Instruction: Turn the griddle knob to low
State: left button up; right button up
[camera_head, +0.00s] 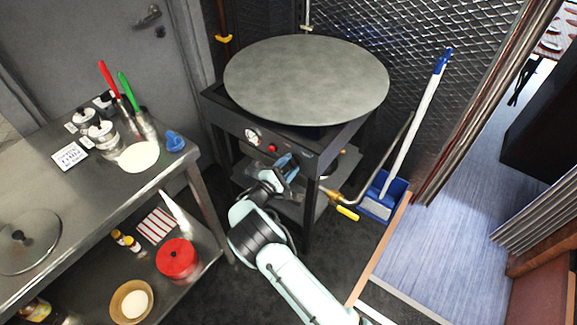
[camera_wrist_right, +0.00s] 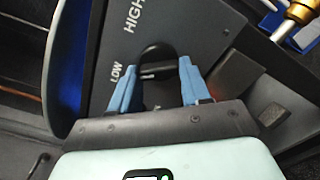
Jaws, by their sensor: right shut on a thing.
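The griddle (camera_head: 306,80) is a large round grey plate on a dark stand with a front control panel (camera_head: 248,125). In the right wrist view, a black knob (camera_wrist_right: 157,54) sits on the grey panel, with LOW printed close to its left and HIGH further up. The blue fingers of my right gripper (camera_wrist_right: 158,68) are on either side of the knob, shut on it. In the head view my right gripper (camera_head: 289,166) is at the right part of the panel and hides the knob. I cannot tell exactly which mark the knob points to. My left gripper is not in view.
A gauge (camera_head: 252,136) and a red button (camera_head: 273,148) sit left on the panel. A steel table (camera_head: 90,200) with jars and utensils stands at left. A brass-fitted pipe with a yellow handle (camera_head: 347,213) and a blue dustpan (camera_head: 383,196) are right of the stand.

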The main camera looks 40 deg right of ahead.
jog(key=o, duration=1.1)
jog(key=shift+c, duration=0.2)
jog(key=shift+a, duration=0.15)
jog(key=v, duration=1.3)
jog(key=shift+s, duration=0.15)
